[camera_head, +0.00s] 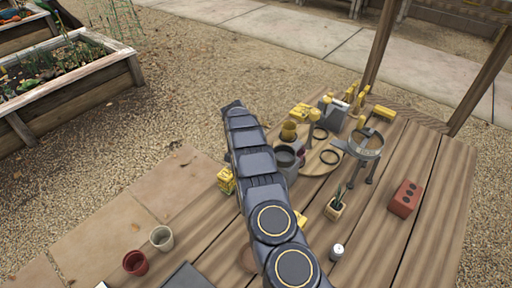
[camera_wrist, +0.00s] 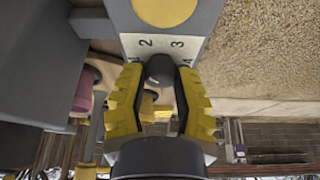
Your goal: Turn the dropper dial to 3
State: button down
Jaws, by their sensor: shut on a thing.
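In the wrist view, the dropper dial is a dark round knob (camera_wrist: 159,70) below a pale number plate (camera_wrist: 160,46). The plate shows 2 at upper left and 3 at upper right. A 4 is partly visible beside the right finger. Above the plate is a grey body with a pale yellow disc (camera_wrist: 164,8). My gripper (camera_wrist: 160,76) has its two yellow fingers closed on the knob from both sides. I cannot tell which number the knob points to. In the head view, my arm crosses the table and I cannot make out the dial.
The wooden table (camera_head: 370,235) holds a round stand (camera_head: 364,144), a red block (camera_head: 405,198), a small potted plant (camera_head: 335,207) and a white jar (camera_head: 337,251). Two cups stand at the lower left, one red (camera_head: 136,263), one pale (camera_head: 162,238). Wooden posts rise behind.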

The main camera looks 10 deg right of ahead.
jog(key=shift+f+m+g+h, duration=0.1)
jog(key=shift+m+g+h, duration=0.25)
jog(key=shift+m, duration=0.95)
jog(key=shift+a+m+g, duration=0.1)
jog(key=shift+m+g, duration=0.35)
jog(key=shift+m, duration=0.55)
jog(key=c, duration=0.7)
grip_release()
jog(key=v, duration=1.2)
